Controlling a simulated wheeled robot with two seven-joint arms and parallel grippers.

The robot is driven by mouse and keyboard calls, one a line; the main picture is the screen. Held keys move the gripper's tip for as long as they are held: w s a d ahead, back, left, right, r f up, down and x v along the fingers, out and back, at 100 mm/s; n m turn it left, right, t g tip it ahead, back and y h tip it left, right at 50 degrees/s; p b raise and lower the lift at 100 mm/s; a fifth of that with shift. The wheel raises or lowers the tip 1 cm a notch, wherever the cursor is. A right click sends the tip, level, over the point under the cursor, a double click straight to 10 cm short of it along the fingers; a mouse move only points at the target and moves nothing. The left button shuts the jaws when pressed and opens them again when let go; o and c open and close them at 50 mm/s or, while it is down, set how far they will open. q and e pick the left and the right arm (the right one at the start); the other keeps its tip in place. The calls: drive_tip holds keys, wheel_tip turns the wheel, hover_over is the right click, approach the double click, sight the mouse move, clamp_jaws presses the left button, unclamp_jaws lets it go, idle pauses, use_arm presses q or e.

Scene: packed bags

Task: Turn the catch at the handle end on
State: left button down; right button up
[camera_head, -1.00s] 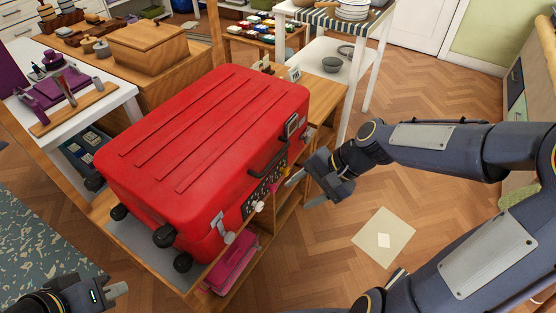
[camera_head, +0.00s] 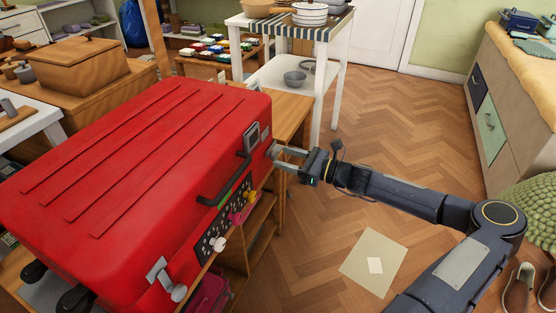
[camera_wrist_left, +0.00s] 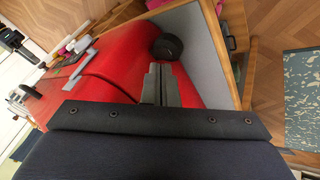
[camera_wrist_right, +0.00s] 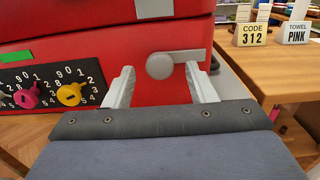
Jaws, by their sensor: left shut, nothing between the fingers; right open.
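A large red suitcase (camera_head: 130,150) lies flat with its black handle (camera_head: 224,185) on the near right side. In the right wrist view, a grey catch (camera_wrist_right: 160,66) has a round knob, with its bar lying roughly level to the right. My right gripper (camera_head: 275,158) is open around this catch, with one finger on each side; contact cannot be told. A second grey catch (camera_head: 160,272) is at the suitcase's near left end. My left gripper (camera_wrist_left: 160,68) is shut and empty near a black wheel (camera_wrist_left: 168,47) of the suitcase; it is outside the head view.
A dial panel (camera_wrist_right: 48,90) with coloured knobs sits left of the right gripper. Signs on the wooden surface read "CODE 312" (camera_wrist_right: 251,34) and "TOWEL PINK" (camera_wrist_right: 297,32). A white table (camera_head: 320,70) stands behind.

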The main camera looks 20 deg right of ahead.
drive_tip(key=shift+x, duration=1.5)
drive_tip(key=c, duration=0.9)
drive_tip(key=shift+c, duration=0.2)
